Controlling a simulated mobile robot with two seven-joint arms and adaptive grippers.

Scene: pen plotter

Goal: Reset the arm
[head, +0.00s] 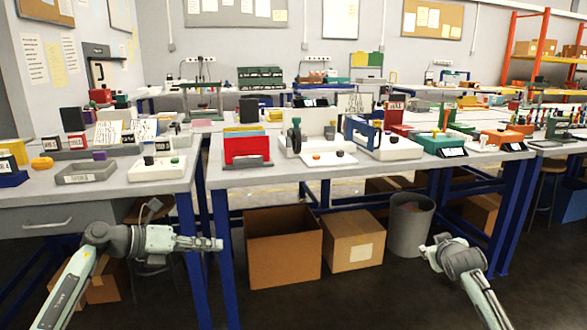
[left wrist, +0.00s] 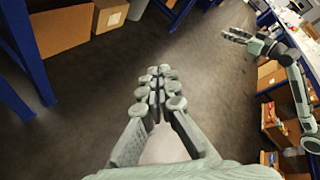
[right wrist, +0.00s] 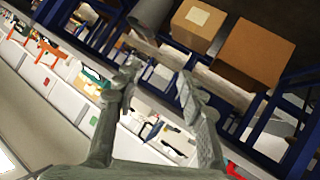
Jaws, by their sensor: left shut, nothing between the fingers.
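My left gripper (head: 213,244) is in front of the left table, below the tabletop, pointing right. In the left wrist view its fingers (left wrist: 160,78) meet at the tips with nothing between them, over the dark floor. My right arm (head: 460,262) comes in at the lower right in the head view; its fingers do not show clearly there. In the right wrist view the right gripper (right wrist: 157,76) has its fingers spread apart and empty. Both grippers are apart from the tables and everything on them.
The middle table (head: 285,178) holds a red folder stand (head: 247,150) and several devices. The left table (head: 120,188) holds blocks and small boxes. Cardboard boxes (head: 283,250) and a grey bin (head: 410,222) stand beneath the middle table. The floor between my arms is clear.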

